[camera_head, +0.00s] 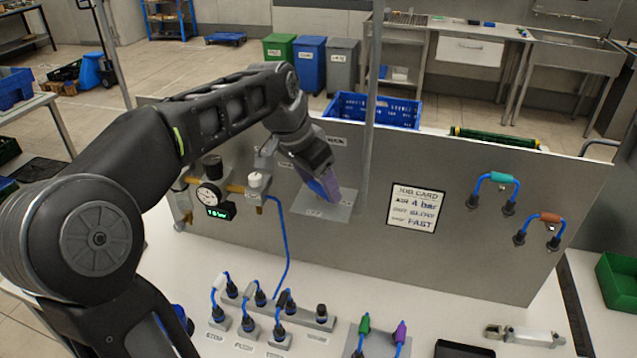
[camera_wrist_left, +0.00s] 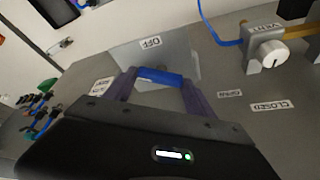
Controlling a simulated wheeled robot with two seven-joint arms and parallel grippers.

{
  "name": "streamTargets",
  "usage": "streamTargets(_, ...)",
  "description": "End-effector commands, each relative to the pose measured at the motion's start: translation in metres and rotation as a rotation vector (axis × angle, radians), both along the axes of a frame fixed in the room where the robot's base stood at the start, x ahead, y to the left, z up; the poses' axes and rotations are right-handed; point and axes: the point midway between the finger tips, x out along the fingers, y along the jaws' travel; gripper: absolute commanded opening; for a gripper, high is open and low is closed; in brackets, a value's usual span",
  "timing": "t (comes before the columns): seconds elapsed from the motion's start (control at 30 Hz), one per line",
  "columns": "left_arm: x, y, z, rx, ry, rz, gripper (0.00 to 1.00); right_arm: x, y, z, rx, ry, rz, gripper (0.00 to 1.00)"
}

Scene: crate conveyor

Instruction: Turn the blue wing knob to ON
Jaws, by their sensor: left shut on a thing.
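The blue wing knob (camera_wrist_left: 160,77) sits on a grey plate (camera_wrist_left: 185,55) fixed to the upright metal panel. My left gripper (camera_wrist_left: 160,84) is shut on the knob, one purple finger at each end of it. In the head view, my left gripper (camera_head: 327,188) points down at the same plate (camera_head: 340,207), and its fingers mostly hide the knob. An OFF label (camera_wrist_left: 150,42) is on the plate beside the knob in the wrist view. I cannot read an ON label. My right gripper is not in view.
A gauge (camera_head: 208,195) and a white vent knob (camera_wrist_left: 272,54) with a blue hose are close beside the plate. A pole (camera_head: 371,110) stands just right of my gripper. A job card (camera_head: 416,207) is further right. Several hose connectors (camera_head: 278,330) stand on the bench below.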

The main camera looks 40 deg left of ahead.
Motion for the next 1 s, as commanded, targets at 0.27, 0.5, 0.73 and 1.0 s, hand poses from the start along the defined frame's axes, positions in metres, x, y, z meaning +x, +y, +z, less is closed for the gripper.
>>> streamTargets(0.27, 0.000, -0.001, -0.001, 0.002, -0.003, 0.183, 0.23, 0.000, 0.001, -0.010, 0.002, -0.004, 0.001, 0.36)
streamTargets(0.5, 0.000, -0.002, -0.001, 0.002, -0.003, 0.368, 0.23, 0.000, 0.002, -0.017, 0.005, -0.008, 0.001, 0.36)
streamTargets(0.73, 0.001, -0.003, 0.000, 0.001, -0.003, 0.504, 0.23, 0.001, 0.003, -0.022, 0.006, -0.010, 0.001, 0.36)
streamTargets(1.0, 0.000, -0.003, 0.001, 0.000, -0.002, 0.567, 0.23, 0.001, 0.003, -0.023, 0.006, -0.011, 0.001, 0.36)
